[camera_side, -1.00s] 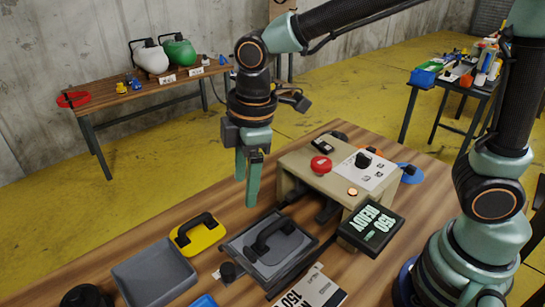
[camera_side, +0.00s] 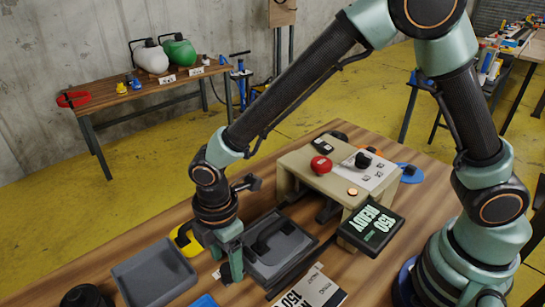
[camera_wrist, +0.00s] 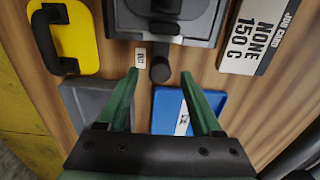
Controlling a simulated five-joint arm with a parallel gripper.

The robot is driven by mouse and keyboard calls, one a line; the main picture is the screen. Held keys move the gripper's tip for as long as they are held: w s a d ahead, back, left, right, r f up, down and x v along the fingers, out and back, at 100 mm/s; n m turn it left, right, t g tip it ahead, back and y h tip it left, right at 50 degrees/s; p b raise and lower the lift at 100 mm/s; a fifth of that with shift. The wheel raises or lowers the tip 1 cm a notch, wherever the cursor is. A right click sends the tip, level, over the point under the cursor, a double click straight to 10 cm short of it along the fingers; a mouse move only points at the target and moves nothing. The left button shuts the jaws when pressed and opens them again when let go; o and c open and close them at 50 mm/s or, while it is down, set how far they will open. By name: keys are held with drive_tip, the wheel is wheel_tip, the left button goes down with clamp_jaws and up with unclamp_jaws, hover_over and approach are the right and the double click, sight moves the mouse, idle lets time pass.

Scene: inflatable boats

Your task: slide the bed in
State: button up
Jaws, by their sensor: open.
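The bed (camera_side: 291,257) is a dark grey slab below the front of the beige press (camera_side: 312,178), drawn out towards my side. A plate with a black handle (camera_side: 270,236) lies on it. In the wrist view, the bed's front part (camera_wrist: 205,33) is at the top, with a round black knob (camera_wrist: 160,70) sticking out from its front. My gripper (camera_side: 232,276) is open at the bed's front. In the wrist view, its fingertips (camera_wrist: 160,74) lie on either side of the knob, with gaps. In the side view, the fingers hide the knob.
A yellow plate with a black handle (camera_wrist: 72,35) lies left of the bed. A grey tray (camera_side: 150,273) and a blue tray (camera_wrist: 205,108) are near the gripper. A job card (camera_side: 312,290) lies right of the bed. The press has a red button (camera_side: 321,164) and a display (camera_side: 371,228).

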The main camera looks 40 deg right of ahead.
drive_tip(key=shift+f, duration=1.4)
drive_tip(key=shift+c, duration=0.3)
clamp_jaws()
